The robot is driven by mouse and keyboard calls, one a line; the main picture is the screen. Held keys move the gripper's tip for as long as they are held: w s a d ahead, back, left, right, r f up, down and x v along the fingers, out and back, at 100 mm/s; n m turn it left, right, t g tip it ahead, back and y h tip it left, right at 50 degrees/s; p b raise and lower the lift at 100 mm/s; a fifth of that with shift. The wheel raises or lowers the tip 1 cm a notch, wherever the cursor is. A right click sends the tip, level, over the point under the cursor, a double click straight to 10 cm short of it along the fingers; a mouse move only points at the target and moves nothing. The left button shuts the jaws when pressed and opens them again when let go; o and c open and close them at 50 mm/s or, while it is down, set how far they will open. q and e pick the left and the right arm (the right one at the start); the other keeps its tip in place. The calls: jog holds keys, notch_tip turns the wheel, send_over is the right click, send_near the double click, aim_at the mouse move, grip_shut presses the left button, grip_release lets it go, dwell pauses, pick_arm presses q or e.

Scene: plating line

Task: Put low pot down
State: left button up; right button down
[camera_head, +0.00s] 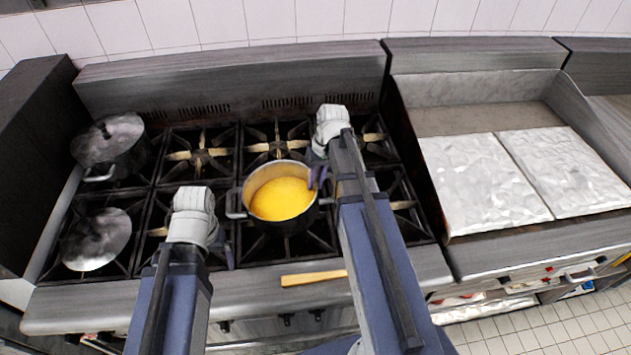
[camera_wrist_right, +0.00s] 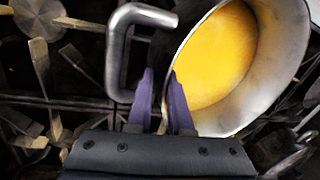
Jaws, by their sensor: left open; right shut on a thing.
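The low pot (camera_head: 262,178) is a grey metal pot with yellow contents, over the middle burners of the stove. In the right wrist view the pot (camera_wrist_right: 284,58) fills the upper right, its loop handle beside my fingers. My right gripper (camera_head: 319,176) is at the pot's right side, shut on its rim; its purple fingers (camera_wrist_right: 163,103) also show in the right wrist view. I cannot tell whether the pot's base touches the grate. My left gripper (camera_head: 228,252) is open and empty, left of and nearer than the pot; its fingers are partly hidden by my arm.
A lidded pot (camera_head: 110,142) stands on the back left burner. A round metal lid or pan (camera_head: 97,239) is at the front left. A wooden handle (camera_head: 313,278) lies at the stove's front edge. Back burners (camera_head: 201,154) are free. A griddle (camera_head: 460,122) with two pale slabs is at right.

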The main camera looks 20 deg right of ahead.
pick_arm(q)
jog(key=shift+f+b, duration=1.9)
pick_arm(e)
jog(key=shift+f, duration=1.9)
pick_arm(q)
jog(key=shift+r, duration=0.1)
pick_arm(e)
jog(key=shift+r, duration=0.15)
jog(key=c, duration=0.9)
grip_release()
pick_arm(q)
jog(key=shift+r, duration=0.1)
notch_tip(320, 180, up, 12)
jog(key=p, duration=1.2)
jog(key=shift+f, duration=0.2)
pick_arm(e)
jog(key=r, duration=0.4)
jog(key=d+r, duration=0.1)
jog(key=r, duration=0.3)
jog(key=d+r, duration=0.1)
jog(key=r, duration=0.2)
jog(key=shift+s+d+r, duration=0.15)
jog(key=shift+r, duration=0.25)
